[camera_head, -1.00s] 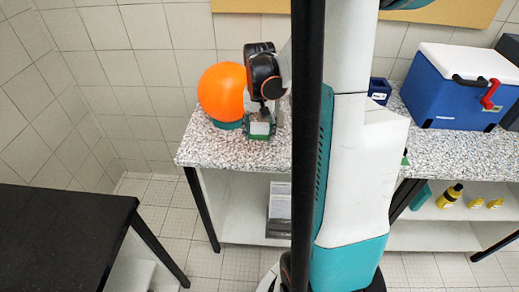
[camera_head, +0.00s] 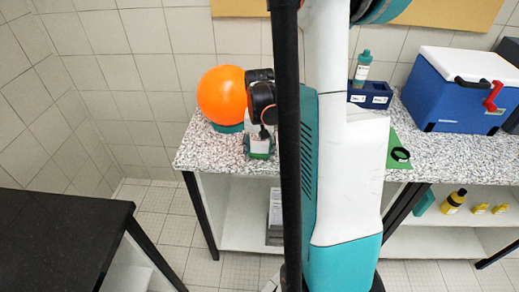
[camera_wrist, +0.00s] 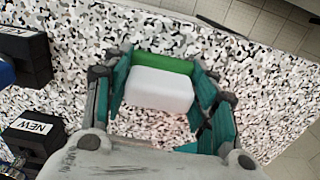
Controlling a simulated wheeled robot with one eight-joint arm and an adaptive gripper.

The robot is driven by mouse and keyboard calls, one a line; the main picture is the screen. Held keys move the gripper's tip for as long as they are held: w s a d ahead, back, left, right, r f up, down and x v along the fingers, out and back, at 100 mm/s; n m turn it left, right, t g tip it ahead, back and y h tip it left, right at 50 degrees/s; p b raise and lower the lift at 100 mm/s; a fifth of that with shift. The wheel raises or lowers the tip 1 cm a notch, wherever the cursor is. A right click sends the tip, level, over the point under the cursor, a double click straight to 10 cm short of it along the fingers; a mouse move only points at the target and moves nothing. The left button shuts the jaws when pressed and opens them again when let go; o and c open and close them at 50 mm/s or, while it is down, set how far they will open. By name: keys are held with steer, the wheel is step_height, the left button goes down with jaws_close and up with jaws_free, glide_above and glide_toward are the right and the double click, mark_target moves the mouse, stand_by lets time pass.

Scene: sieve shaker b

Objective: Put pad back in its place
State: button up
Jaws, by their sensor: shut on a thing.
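The pad is a white block with a green layer. In the wrist view the pad (camera_wrist: 160,90) lies between the teal fingers of my gripper (camera_wrist: 165,100), which is shut on it. In the head view my gripper (camera_head: 260,138) points down over the left end of the speckled counter, just right of the orange ball. There the pad (camera_head: 260,147) shows only partly, under the wrist. I cannot tell whether it touches the counter.
An orange ball (camera_head: 221,93) on a teal base stands left of my gripper. Farther right are a blue holder (camera_head: 369,96) with a green bottle (camera_head: 362,68), a green mat (camera_head: 403,143) with a black ring, and a blue cooler (camera_head: 462,95). Black bins (camera_wrist: 35,140) show in the wrist view.

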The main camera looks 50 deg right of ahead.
mark_target(257, 143)
steer(key=shift+f+b, duration=0.4)
steer(key=shift+f, duration=0.1)
steer(key=o, duration=1.4)
steer(key=shift+r, duration=0.15)
steer(key=r+p, duration=0.2)
steer(key=r, duration=0.2)
steer(key=r+p, duration=0.2)
steer(key=r, duration=0.3)
steer(key=r+p, duration=0.2)
steer(key=r, duration=0.3)
steer(key=shift+w+a+r, duration=0.1)
steer(key=shift+w+r, duration=0.15)
steer(key=shift+w, duration=0.1)
